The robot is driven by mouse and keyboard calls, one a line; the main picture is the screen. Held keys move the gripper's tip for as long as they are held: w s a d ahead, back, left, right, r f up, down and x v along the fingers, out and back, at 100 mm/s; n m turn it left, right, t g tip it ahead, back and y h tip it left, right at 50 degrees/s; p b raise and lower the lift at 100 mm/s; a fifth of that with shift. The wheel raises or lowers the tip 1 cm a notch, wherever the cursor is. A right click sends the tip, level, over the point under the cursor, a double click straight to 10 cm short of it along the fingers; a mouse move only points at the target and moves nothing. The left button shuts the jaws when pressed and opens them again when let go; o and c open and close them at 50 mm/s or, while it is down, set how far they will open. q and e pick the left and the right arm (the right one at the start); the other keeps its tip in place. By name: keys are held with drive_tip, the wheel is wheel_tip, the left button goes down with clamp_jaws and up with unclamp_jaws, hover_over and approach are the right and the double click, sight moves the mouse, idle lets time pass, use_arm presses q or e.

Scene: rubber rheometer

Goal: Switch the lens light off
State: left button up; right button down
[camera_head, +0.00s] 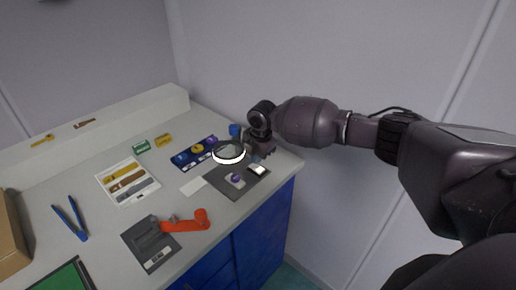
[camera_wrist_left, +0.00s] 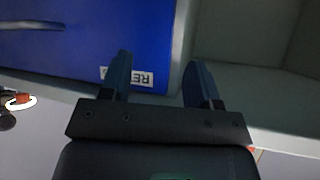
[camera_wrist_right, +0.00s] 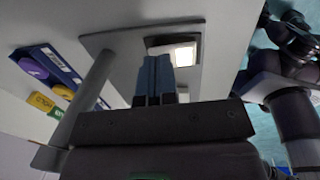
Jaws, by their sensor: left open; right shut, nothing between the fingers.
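The round lens (camera_head: 228,152) stands over the dark base plate (camera_head: 222,184), and its ring glows white. A small switch with a bright white face (camera_head: 257,170) sits at the plate's right end. In the right wrist view, the switch (camera_wrist_right: 184,55) shows a bright right part and a duller left part. My right gripper (camera_head: 264,151) is behind and right of the lens. Its shut, empty fingers (camera_wrist_right: 157,60) overlap the switch's near left side in the right wrist view; I cannot tell whether they touch. My left gripper (camera_wrist_left: 158,65) is open and empty by the blue cabinet front.
A blue tray (camera_head: 210,147) with coloured discs lies left of the lens. An orange-red handle (camera_head: 190,222) is at the front. Blue tweezers (camera_head: 70,220) and a sample card (camera_head: 128,181) lie farther left.

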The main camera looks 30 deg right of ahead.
drive_tip(key=shift+f, duration=0.55)
use_arm(q)
drive_tip(key=shift+f, duration=0.1)
drive_tip(key=shift+s, duration=0.1)
use_arm(e)
drive_tip(key=shift+w+a+f, duration=0.1)
drive_tip(key=shift+w+f, duration=0.05)
drive_tip(key=shift+f, duration=0.25)
drive_tip(key=shift+r, duration=0.1)
use_arm(q)
drive_tip(key=shift+s+f, duration=0.3)
